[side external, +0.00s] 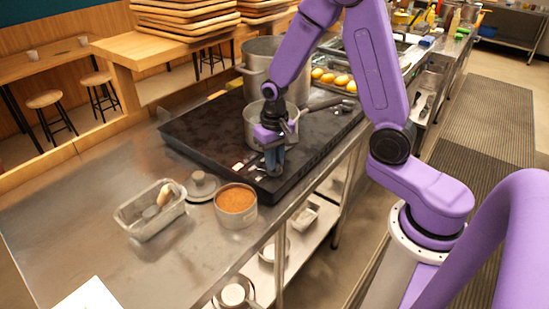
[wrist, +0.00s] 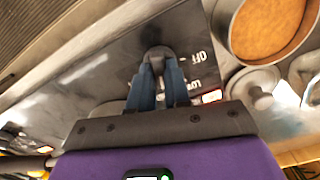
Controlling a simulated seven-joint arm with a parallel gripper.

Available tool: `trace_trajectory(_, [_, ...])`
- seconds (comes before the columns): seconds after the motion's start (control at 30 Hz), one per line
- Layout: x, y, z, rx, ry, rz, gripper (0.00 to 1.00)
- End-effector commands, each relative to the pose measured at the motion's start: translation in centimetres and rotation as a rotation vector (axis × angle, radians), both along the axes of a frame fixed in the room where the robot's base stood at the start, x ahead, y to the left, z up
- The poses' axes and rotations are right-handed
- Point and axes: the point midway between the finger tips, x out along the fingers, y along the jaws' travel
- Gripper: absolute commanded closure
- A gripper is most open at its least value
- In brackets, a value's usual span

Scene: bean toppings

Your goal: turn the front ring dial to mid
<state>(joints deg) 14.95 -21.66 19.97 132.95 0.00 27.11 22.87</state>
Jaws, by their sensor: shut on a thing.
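The black cooktop (side external: 205,138) lies on the steel counter. In the wrist view a dark dial knob (wrist: 158,51) sits on its panel, with white "OFF" lettering and other partly hidden markings beside it. My gripper (side external: 272,172) points down at the cooktop's front edge. Its two blue fingers also show in the wrist view (wrist: 159,72), closed in on the knob with their tips at it. The knob is hidden behind the fingers in the side view. I cannot read which setting the dial points to.
A saucepan (side external: 256,128) and a large pot (side external: 262,51) stand behind my gripper. On the counter are a pot of beans (side external: 236,216), a lid (side external: 203,185) and a metal tray (side external: 136,223) holding a utensil.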

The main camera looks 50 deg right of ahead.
Motion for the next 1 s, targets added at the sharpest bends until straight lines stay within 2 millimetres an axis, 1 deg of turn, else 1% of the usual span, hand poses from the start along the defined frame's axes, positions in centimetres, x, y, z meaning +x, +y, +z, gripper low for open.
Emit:
trace_trajectory(0.3, [0.07,0.02,0.10,0.000,-0.002,-0.099,1.00])
trace_trajectory(0.77, [0.09,0.01,0.11,0.000,-0.003,-0.111,1.00])
trace_trajectory(0.8, [0.09,0.01,0.11,0.000,-0.003,-0.111,0.80])
trace_trajectory(0.87, [0.08,0.01,0.10,0.000,-0.003,-0.111,0.60])
trace_trajectory(0.9, [0.08,0.01,0.09,0.000,-0.002,-0.111,0.57])
trace_trajectory(1.0, [0.05,0.01,0.07,0.000,-0.002,-0.111,0.57])
